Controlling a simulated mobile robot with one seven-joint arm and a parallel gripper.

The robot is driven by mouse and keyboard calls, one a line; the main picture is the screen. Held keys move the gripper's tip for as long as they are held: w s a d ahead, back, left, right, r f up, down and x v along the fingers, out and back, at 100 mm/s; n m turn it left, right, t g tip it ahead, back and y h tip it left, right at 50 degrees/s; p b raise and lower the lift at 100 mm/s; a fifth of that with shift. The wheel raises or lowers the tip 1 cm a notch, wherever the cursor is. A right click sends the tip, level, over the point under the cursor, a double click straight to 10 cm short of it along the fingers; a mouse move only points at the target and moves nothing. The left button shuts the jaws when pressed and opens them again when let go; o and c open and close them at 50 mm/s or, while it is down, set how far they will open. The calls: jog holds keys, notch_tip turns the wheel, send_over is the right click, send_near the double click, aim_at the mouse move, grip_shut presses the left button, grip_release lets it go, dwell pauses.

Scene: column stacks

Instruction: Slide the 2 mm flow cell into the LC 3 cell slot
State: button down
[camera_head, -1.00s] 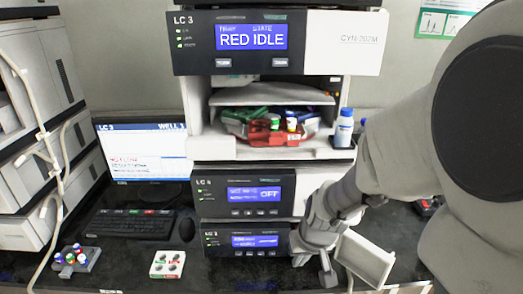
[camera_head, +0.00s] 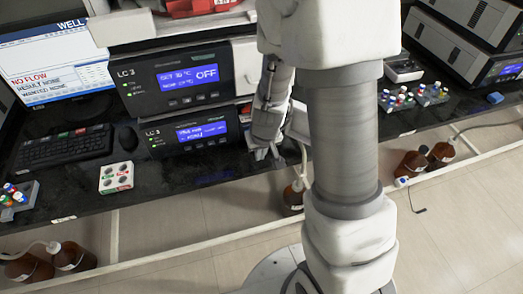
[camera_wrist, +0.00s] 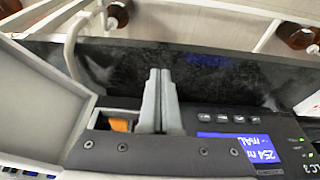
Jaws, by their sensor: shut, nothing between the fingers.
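My gripper (camera_wrist: 160,100) is shut, its two fingers pressed together with nothing between them, close to the front of the lowest LC 3 module (camera_wrist: 262,148). In the head view that module (camera_head: 190,138) has a lit blue display, and my gripper (camera_head: 266,150) is by its right end, partly hidden by my arm. An orange part (camera_wrist: 121,125) shows in a dark recess beside the fingers in the wrist view. I cannot tell whether it belongs to the 2 mm flow cell or the cell slot. No flow cell is clearly seen.
A pale open panel (camera_wrist: 45,100) stands beside the recess. Above the lowest module is another LC 3 module (camera_head: 185,80) reading OFF. A white block with round caps (camera_head: 116,177) and a keyboard (camera_head: 65,147) lie left on the black bench. Brown bottles (camera_head: 440,153) stand below the bench.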

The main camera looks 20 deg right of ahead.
aim_at(247, 125)
jog(key=w, duration=0.2)
jog(key=shift+w+r+p, duration=0.15)
jog(key=shift+w+p, duration=0.2)
jog(key=shift+p, duration=0.05)
jog(key=shift+w, duration=0.65)
jog(key=shift+w, duration=1.45)
jog(key=shift+s, duration=0.15)
